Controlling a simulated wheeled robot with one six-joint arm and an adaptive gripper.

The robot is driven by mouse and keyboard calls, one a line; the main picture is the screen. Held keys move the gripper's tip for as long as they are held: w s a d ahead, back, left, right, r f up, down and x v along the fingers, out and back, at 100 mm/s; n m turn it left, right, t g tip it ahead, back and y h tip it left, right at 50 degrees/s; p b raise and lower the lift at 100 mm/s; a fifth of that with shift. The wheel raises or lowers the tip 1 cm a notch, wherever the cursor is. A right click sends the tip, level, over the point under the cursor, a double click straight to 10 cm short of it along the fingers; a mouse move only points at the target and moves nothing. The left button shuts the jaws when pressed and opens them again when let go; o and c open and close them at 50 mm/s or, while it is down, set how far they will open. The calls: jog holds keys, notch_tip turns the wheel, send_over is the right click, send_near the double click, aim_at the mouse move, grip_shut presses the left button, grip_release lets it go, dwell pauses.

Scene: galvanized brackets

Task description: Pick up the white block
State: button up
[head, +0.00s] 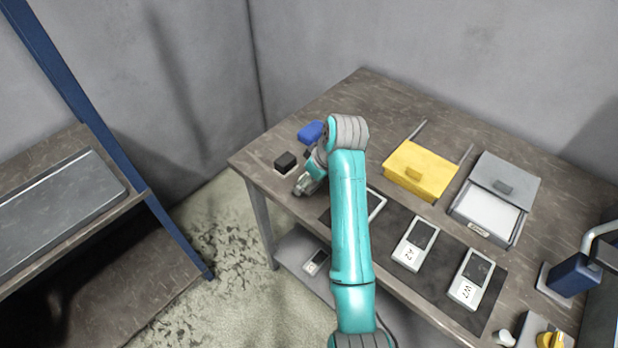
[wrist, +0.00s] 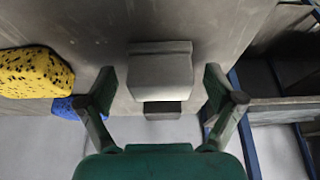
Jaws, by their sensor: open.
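In the wrist view the white block (wrist: 160,76), looking pale grey, sits between the two fingers of my gripper (wrist: 158,82), with a gap on each side. My gripper is open and empty. In the head view my gripper (head: 304,184) is low at the near left part of the workbench. I cannot make out the white block there; my gripper and arm cover that spot.
A black block (head: 286,162) and a blue object (head: 310,131) are close to my gripper. A yellow speckled block (wrist: 36,72) shows left in the wrist view. A yellow drawer box (head: 420,170), a grey one (head: 505,178) and labelled devices (head: 415,244) stand to the right.

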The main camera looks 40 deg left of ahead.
jog(key=c, duration=1.2)
jog(key=shift+c, duration=0.3)
notch_tip(320, 180, up, 10)
jog(key=shift+r, duration=0.1)
jog(key=o, duration=0.5)
jog(key=c, duration=0.3)
